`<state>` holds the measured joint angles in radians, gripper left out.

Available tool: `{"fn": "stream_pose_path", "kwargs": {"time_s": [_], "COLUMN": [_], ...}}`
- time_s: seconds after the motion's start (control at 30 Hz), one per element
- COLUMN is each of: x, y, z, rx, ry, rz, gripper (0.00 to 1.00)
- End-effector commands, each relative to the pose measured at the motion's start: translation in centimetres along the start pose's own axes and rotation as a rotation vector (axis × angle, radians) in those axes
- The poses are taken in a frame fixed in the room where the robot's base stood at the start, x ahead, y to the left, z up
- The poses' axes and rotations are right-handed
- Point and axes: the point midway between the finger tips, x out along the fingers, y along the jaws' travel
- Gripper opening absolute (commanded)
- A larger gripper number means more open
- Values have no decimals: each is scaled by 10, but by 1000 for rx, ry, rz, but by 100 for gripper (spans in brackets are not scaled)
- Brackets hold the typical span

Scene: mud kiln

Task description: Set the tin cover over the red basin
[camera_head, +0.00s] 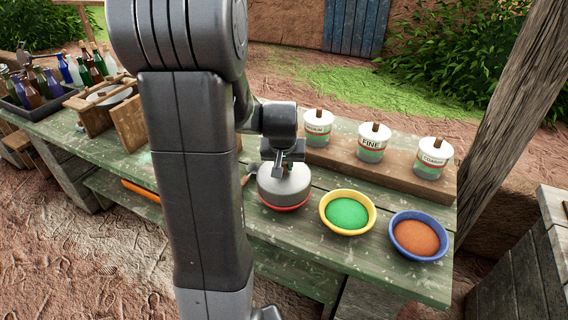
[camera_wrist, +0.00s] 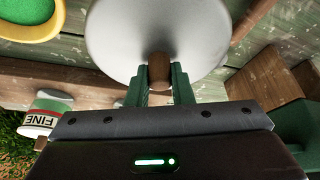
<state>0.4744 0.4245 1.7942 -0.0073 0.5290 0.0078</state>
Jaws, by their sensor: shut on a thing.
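The tin cover (camera_head: 283,183) is a grey metal lid with a brown wooden knob. In the head view it sits over the red basin (camera_head: 287,208), whose red rim shows only as a thin band below the cover. My gripper (camera_head: 284,163) is directly above the cover. In the wrist view the cover (camera_wrist: 150,32) fills the top middle, and my gripper's green fingers (camera_wrist: 159,80) are shut on its wooden knob (camera_wrist: 159,72). The inside of the red basin is hidden. I cannot tell whether the cover fully rests on the rim.
A yellow basin (camera_head: 325,218) of green powder and a blue basin (camera_head: 397,246) of orange powder stand to the right. Several labelled tins, including FINE (camera_head: 371,143), stand on a plank behind. A wooden frame (camera_head: 94,118) and a bottle tray (camera_head: 40,112) are at the left.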

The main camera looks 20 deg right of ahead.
Motion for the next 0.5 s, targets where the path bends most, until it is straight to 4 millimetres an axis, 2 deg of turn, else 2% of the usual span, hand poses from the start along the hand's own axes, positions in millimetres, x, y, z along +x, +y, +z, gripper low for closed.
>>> {"fn": "stream_pose_path", "kwargs": {"time_s": [0.5], "x": [11], "y": [0], "z": [5], "rx": [0], "ry": [0], "rz": [0], "gripper": [0]}}
